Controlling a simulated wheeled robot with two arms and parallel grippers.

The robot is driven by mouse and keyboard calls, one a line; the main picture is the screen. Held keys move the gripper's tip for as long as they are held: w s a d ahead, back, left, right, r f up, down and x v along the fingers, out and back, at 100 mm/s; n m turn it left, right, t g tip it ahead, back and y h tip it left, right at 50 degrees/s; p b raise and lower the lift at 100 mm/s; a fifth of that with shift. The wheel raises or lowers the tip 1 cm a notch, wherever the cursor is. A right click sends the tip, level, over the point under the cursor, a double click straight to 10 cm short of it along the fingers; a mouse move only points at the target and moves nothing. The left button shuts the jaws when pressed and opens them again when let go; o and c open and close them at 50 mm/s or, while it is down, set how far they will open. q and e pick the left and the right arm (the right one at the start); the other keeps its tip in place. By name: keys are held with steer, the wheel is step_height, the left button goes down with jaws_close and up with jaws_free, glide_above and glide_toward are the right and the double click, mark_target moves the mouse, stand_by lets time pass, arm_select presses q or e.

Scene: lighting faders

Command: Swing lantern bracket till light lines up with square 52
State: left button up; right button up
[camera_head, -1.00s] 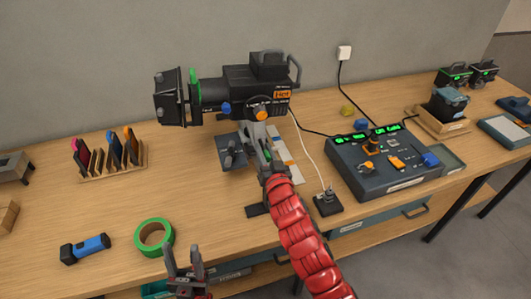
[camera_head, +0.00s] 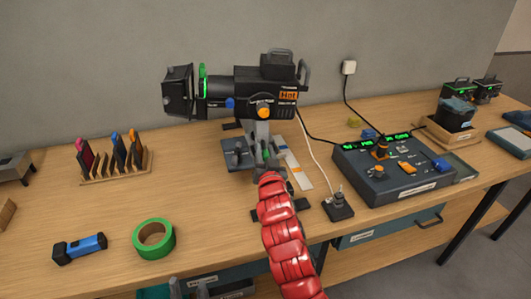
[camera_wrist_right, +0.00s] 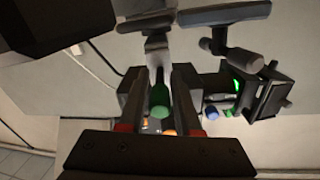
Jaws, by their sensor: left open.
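The black lantern (camera_head: 265,88) with its "Hot" label stands on a grey bracket (camera_head: 260,133) at the back of the bench, barn doors (camera_head: 178,92) facing left. My right gripper (camera_head: 262,163) is low at the bracket's foot. In the right wrist view its two fingers (camera_wrist_right: 160,95) stand on either side of a dark handle with a green end (camera_wrist_right: 160,108); I cannot tell whether they touch it. My left gripper (camera_head: 188,287) is open at the bottom edge, mostly out of frame. No square marked 52 is readable.
A fader console (camera_head: 390,172) with green displays stands right of the lantern. A black socket block (camera_head: 338,207) with a white cable is close to my right arm. Green tape (camera_head: 154,239), a blue torch (camera_head: 80,248) and a gel rack (camera_head: 115,165) are left. Bench front centre-left is clear.

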steer(key=shift+o, duration=1.4)
steer(key=shift+r, duration=0.1)
steer(key=shift+s, duration=0.1)
steer(key=shift+s+d, duration=0.15)
steer(key=shift+s, duration=0.45)
steer(key=s+d+p, duration=0.3)
steer(key=s+p, duration=0.1)
steer(key=s, duration=1.1)
steer(key=shift+s, duration=0.4)
